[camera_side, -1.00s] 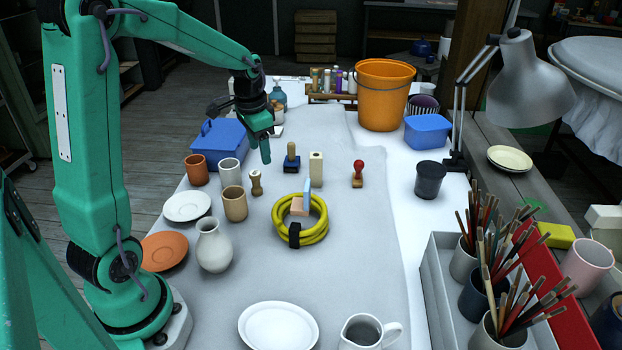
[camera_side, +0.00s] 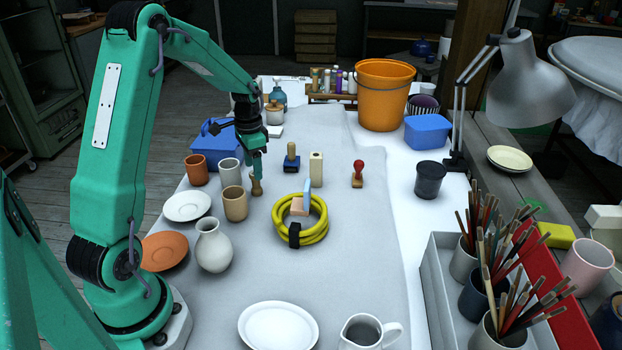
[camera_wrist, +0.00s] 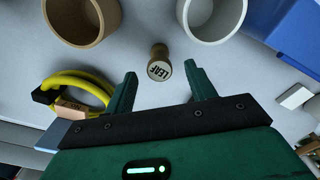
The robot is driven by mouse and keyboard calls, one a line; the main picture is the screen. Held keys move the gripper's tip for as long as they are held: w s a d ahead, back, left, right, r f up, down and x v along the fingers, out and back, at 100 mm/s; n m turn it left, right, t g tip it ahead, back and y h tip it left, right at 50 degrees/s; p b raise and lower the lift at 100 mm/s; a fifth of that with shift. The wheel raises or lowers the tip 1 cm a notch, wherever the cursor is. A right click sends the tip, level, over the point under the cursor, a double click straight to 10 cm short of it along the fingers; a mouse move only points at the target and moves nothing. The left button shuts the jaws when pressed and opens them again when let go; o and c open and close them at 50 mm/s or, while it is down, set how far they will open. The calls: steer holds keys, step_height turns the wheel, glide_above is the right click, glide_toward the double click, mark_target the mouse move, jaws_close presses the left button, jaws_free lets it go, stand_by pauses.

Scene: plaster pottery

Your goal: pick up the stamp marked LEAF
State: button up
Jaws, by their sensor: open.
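The stamp marked LEAF (camera_wrist: 159,70) is a small wooden stamp with dark lettering on its pale round top in the wrist view. It stands on the grey cloth, and in the side view the stamp (camera_side: 256,188) shows just under my gripper (camera_side: 257,170). My gripper (camera_wrist: 160,70) is open, with one finger on each side of the stamp in the wrist view. I see no contact between fingers and stamp. The fingers partly cover the stamp's top in the side view.
A tan cup (camera_side: 235,204) and a white cup (camera_side: 230,172) stand close beside the stamp. A yellow coil (camera_side: 314,236) with a blue-handled stamp (camera_side: 301,205) lies to the right. Other stamps (camera_side: 291,160) stand behind. Open cloth lies toward the front.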

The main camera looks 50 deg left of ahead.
mark_target(256, 183)
steer(key=shift+f, duration=0.4)
steer(key=shift+f, duration=0.1)
steer(key=shift+w+d+f, duration=0.1)
steer(key=shift+f, duration=2.4)
steer(key=shift+c, duration=0.2)
steer(key=c, duration=1)
